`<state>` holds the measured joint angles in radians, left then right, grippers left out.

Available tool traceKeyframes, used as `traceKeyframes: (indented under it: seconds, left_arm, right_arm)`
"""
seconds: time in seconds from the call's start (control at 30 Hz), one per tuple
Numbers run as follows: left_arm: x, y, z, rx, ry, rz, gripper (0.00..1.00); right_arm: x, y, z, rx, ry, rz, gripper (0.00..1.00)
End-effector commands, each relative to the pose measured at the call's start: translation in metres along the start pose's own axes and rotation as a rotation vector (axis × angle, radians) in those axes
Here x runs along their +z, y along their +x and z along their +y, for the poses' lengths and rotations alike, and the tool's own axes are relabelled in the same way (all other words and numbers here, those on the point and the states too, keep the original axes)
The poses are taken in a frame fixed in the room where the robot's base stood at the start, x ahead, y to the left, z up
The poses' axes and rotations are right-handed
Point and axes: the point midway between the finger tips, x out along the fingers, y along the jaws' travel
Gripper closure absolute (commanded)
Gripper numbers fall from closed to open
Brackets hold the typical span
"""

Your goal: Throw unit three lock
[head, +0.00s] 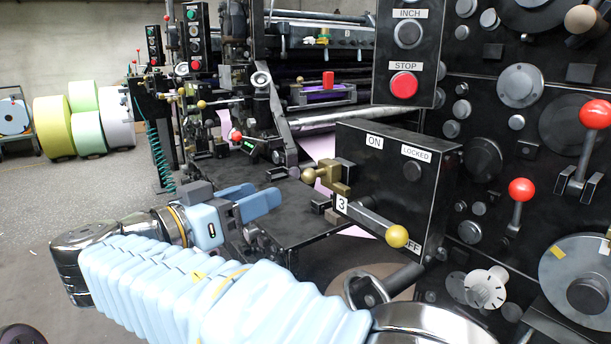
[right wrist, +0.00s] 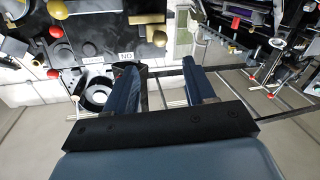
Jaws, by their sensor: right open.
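The unit three lock is a black box (head: 385,185) with ON, LOCKED and OFF labels, right of centre in the head view. A grey lever (head: 368,218) marked 3 slopes down across its front to a yellow ball knob (head: 397,236), near the partly hidden OFF label. A brass block (head: 333,177) with a brass ball (head: 308,175) sits at the box's left side. My right gripper (head: 264,197) is open and empty, left of the box and apart from it. My left gripper is out of view.
A black panel carries red-knobbed levers (head: 521,190) at the right. A pendant with a red STOP button (head: 404,85) hangs above the box. A dark table (head: 290,215) lies behind my right gripper. Coloured rolls (head: 55,128) stand far left, with open floor before them.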

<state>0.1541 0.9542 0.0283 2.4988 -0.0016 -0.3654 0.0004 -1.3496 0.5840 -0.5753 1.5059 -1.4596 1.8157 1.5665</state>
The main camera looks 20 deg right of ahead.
Motion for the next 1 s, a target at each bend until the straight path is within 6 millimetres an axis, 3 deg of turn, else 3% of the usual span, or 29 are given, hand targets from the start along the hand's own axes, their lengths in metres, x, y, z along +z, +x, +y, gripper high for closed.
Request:
traceKeyframes:
  seconds: [0.2,0.43,0.6,0.87,1.0]
  left_arm:
    - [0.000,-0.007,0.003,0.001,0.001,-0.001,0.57]
    - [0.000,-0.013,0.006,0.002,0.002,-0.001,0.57]
    - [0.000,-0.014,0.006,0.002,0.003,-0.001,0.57]
    - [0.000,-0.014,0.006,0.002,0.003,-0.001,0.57]
    - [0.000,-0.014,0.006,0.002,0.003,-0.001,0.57]
  right_arm:
    - [-0.001,0.054,0.001,0.003,-0.004,-0.003,0.46]
    - [0.000,0.095,0.000,0.001,-0.004,-0.002,0.46]
    - [0.001,0.107,-0.001,-0.001,-0.005,-0.002,0.46]
    - [0.001,0.109,-0.001,-0.001,-0.004,-0.002,0.46]
    - [0.001,0.109,-0.001,-0.001,-0.004,-0.002,0.63]
